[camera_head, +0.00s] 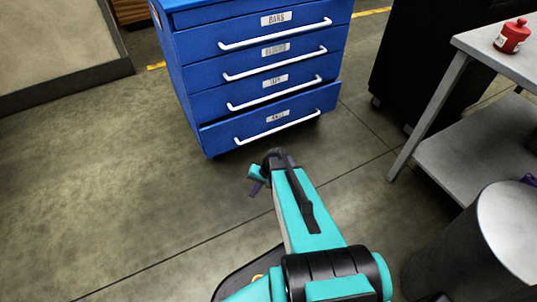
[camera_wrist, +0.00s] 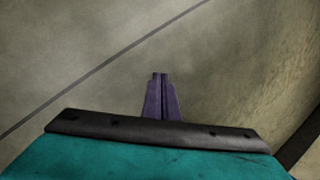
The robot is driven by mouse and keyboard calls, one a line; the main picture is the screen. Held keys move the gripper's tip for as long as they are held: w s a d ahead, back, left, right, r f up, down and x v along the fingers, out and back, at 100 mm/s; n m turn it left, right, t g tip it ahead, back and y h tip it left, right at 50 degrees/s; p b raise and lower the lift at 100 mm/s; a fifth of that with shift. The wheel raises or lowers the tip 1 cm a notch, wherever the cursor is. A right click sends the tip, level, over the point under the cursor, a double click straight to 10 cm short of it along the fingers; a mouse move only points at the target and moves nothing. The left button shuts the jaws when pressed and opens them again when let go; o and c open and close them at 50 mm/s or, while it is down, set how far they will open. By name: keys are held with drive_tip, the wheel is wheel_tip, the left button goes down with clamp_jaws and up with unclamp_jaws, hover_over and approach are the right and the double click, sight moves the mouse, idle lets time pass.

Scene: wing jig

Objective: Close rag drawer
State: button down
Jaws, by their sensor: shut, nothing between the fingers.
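A blue drawer cabinet (camera_head: 245,50) with white bar handles and labels stands at the top middle of the head view. Its bottom drawer (camera_head: 270,116) sticks out a little past the drawers above; its label is too small to read surely. The drawer's white handle (camera_head: 276,128) runs along its front. My gripper (camera_head: 255,189) is in front of the cabinet, below and apart from the bottom drawer. In the wrist view its purple fingers (camera_wrist: 160,90) are together and empty over bare floor. The cabinet is not in the wrist view.
A grey table (camera_head: 455,150) with a red can (camera_head: 513,36) stands at the right. A grey round bin (camera_head: 480,240) stands at the lower right. A black cabinet (camera_head: 420,60) is behind the table. The floor left of my arm is clear.

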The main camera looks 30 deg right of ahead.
drive_tip(key=s+a+f+n+g+h, duration=0.1)
drive_tip(key=s+a, duration=0.3)
drive_tip(key=s, duration=0.4)
drive_tip(key=s+a+f+n+g+h, duration=0.1)
drive_tip(key=s+a+n+g, duration=0.2)
drive_tip(key=s, duration=0.6)
drive_tip(key=s+a+f+n+g+h, duration=0.1)
drive_tip(key=s+a+n+g+h, duration=0.1)
drive_tip(key=s+a+n, duration=0.2)
drive_tip(key=s+a, duration=0.2)
drive_tip(key=s, duration=0.2)
drive_tip(key=shift+s+a+f, duration=0.15)
drive_tip(key=shift+a+f, duration=0.05)
drive_tip(key=shift+f, duration=0.1)
drive_tip(key=shift+s, duration=0.1)
